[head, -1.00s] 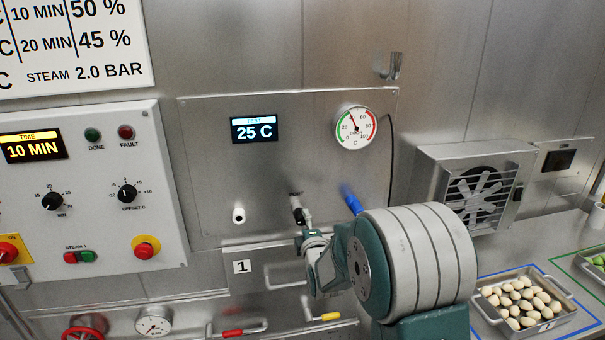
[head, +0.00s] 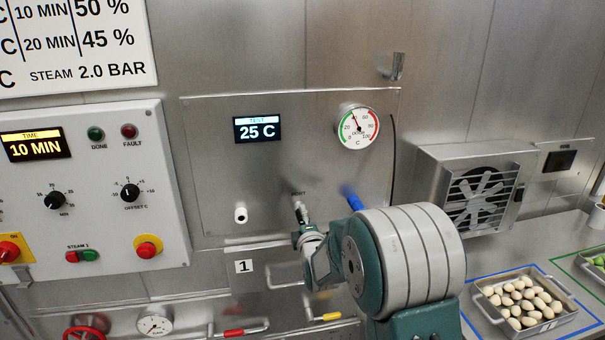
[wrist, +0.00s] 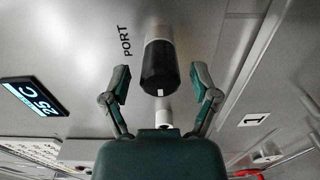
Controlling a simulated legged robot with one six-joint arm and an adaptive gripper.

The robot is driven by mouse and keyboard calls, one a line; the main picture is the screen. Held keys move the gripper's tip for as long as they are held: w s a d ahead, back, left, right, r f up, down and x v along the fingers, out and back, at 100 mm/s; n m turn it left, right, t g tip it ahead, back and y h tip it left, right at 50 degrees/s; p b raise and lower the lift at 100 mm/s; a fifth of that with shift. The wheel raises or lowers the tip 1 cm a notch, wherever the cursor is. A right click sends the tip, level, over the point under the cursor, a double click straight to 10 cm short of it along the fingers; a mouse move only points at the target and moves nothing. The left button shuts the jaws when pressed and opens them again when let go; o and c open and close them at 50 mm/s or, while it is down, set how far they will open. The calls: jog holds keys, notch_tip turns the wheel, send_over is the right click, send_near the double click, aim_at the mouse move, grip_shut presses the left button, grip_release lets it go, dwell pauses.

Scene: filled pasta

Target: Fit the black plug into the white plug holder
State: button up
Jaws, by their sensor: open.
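The black plug (wrist: 158,66) sits at the spot marked PORT on the steel test panel, with a pale collar (wrist: 158,34) behind it. In the head view the plug (head: 302,216) is small and partly covered by my gripper. My gripper (wrist: 160,78) is open, its two fingers on either side of the plug with gaps visible on both sides. The white plug holder (head: 240,213) sticks out of the same panel, left of the port; it also shows in the wrist view (wrist: 164,117), partly hidden by my gripper body.
A blue part (head: 353,200) sticks out right of the port. A gauge (head: 357,127) and a 25 C display (head: 257,129) are above. Drawers with handles (head: 285,276) lie below. A fan box (head: 478,190) and a tray (head: 540,322) are to the right.

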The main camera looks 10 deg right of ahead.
jog(key=shift+a, duration=0.1)
jog(key=c, duration=0.4)
grip_shut()
jog(key=shift+s, duration=0.65)
dwell(0.5)
jog(key=shift+s, duration=2.85)
